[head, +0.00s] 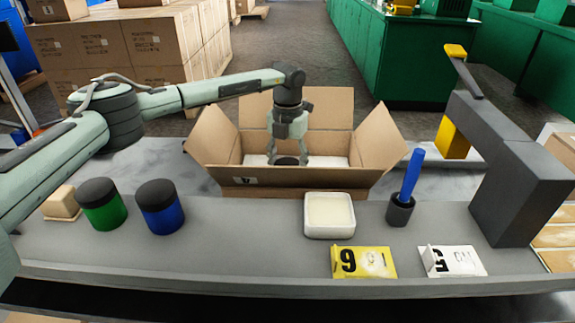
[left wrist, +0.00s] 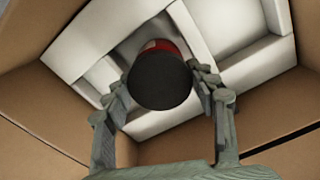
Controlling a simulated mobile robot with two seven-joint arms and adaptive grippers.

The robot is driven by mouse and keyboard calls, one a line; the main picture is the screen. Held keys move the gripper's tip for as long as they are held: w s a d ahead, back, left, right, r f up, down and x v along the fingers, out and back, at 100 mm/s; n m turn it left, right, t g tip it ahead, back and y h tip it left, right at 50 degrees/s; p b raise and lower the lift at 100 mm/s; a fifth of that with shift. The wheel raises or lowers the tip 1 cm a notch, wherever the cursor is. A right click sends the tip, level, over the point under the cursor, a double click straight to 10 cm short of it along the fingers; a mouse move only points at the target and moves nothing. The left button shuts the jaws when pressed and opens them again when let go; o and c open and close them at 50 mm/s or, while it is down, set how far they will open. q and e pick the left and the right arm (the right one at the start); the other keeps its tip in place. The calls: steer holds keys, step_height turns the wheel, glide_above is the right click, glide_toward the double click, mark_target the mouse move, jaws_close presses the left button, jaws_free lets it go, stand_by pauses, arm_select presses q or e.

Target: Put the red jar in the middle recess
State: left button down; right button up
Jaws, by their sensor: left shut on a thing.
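The red jar (left wrist: 160,46) shows a black lid and a strip of red body in the left wrist view. My left gripper (head: 288,152) points down into the open cardboard box, shut on the jar, with one finger on each side in the left wrist view (left wrist: 162,90). A white insert (left wrist: 238,28) with recesses lies in the box. The jar is over or partly in a recess between white dividers; how deep it sits is hidden. My right gripper is out of view.
The cardboard box (head: 290,181) has its flaps spread out. In front are a green jar (head: 106,214), a blue jar (head: 164,219), a white dish (head: 329,215) and a cup (head: 399,211) with a blue tool. A grey crimper-like stand (head: 515,190) rises at right.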

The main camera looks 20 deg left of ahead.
arm_select(q)
steer(key=c, duration=0.9)
jaws_free()
steer(key=shift+f, duration=0.1)
steer(key=o, duration=0.4)
steer(key=shift+c, duration=0.2)
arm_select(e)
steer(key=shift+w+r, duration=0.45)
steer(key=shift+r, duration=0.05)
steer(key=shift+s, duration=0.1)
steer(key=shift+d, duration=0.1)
arm_select(q)
steer(key=shift+r, duration=0.45)
step_height(320, 180, up, 11)
steer(key=b, duration=0.1)
steer(key=shift+r, duration=0.2)
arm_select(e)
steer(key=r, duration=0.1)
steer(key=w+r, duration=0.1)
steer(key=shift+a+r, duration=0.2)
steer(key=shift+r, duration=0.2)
